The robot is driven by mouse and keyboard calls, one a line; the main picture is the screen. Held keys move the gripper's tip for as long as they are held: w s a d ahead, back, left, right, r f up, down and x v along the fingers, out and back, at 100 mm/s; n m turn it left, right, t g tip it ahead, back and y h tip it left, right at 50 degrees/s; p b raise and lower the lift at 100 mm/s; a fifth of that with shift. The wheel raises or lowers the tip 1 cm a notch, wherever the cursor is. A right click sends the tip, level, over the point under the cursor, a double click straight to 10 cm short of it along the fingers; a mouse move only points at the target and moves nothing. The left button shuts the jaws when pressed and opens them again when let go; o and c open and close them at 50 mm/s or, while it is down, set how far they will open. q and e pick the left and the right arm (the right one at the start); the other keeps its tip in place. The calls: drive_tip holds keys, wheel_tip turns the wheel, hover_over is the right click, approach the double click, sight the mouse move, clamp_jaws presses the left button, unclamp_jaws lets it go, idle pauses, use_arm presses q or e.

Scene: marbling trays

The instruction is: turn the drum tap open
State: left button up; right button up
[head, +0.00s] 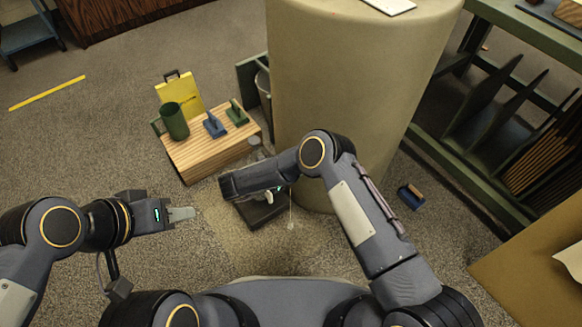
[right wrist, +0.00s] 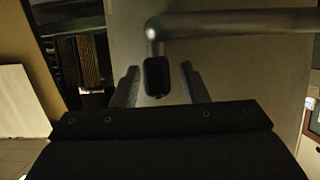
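The big beige drum (head: 345,90) stands upright at the centre of the head view. In the right wrist view a grey metal bar (right wrist: 235,23), apparently the tap's lever, crosses in front of the drum and bends down to a black grip (right wrist: 157,77). My right gripper (right wrist: 160,82) is open, with the grip between its fingers and a gap on each side. In the head view my right forearm hides most of the tap and this gripper. My left gripper (head: 182,214) is over the floor at left, apparently empty; its fingers overlap from this side.
A dark low tray (head: 262,214) lies on the floor under my right forearm. A green rack (head: 470,180) stands right of the drum.

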drive_tip(key=p+v, duration=0.2)
drive_tip(key=v, duration=0.6)
idle(0.6)
